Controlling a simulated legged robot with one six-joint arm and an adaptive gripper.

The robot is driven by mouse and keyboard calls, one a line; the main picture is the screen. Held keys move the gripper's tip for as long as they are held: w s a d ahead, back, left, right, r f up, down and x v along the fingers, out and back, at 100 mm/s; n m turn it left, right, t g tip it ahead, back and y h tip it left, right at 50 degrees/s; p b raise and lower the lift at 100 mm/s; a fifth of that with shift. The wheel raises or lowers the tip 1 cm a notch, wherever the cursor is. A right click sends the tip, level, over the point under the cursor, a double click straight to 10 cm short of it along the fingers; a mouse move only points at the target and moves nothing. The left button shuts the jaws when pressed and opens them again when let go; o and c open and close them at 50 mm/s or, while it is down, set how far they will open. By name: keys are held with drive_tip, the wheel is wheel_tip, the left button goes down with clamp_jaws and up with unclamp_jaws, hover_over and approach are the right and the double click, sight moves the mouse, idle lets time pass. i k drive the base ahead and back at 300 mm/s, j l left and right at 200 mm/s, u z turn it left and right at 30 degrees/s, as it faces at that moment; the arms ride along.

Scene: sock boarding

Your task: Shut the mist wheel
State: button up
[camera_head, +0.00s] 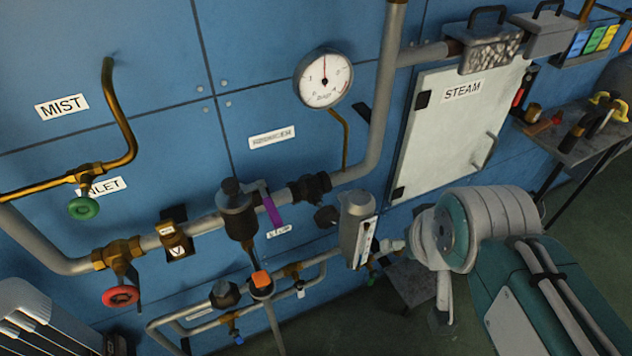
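A white plate reading MIST (62,107) is on the blue wall at the upper left. To its right a brass pipe (125,125) comes out of the wall, bends down and runs left to a brass valve (85,178). A green hand wheel (84,207) hangs below this valve, facing out. The frame does not show whether this valve is open or shut. A second plate, partly hidden by the brass valve, ends in LET (107,187). I cannot make out my gripper in the frame, and nothing is seen touching the green wheel.
A red wheel (121,297) sits below the green one on the grey pipe. A purple lever (271,210) and orange knob (261,279) are to the right. A gauge (324,79) and STEAM door (460,130) are farther right. Teal-and-grey equipment (490,230) fills the lower right.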

sight(84, 207)
drive_tip(key=k+j+u, duration=0.2)
drive_tip(key=u, duration=0.15)
drive_tip(key=k+j+u, duration=0.15)
drive_tip(key=j+u, duration=0.25)
drive_tip(key=j+z, duration=0.25)
drive_tip(key=j, duration=0.2)
drive_tip(key=j+z, duration=0.25)
drive_tip(key=j, duration=0.15)
drive_tip(key=k+l+u, duration=0.25)
drive_tip(key=l, duration=0.2)
drive_tip(key=k+l+u, duration=0.25)
drive_tip(key=k+l, duration=0.1)
drive_tip(key=l, duration=0.1)
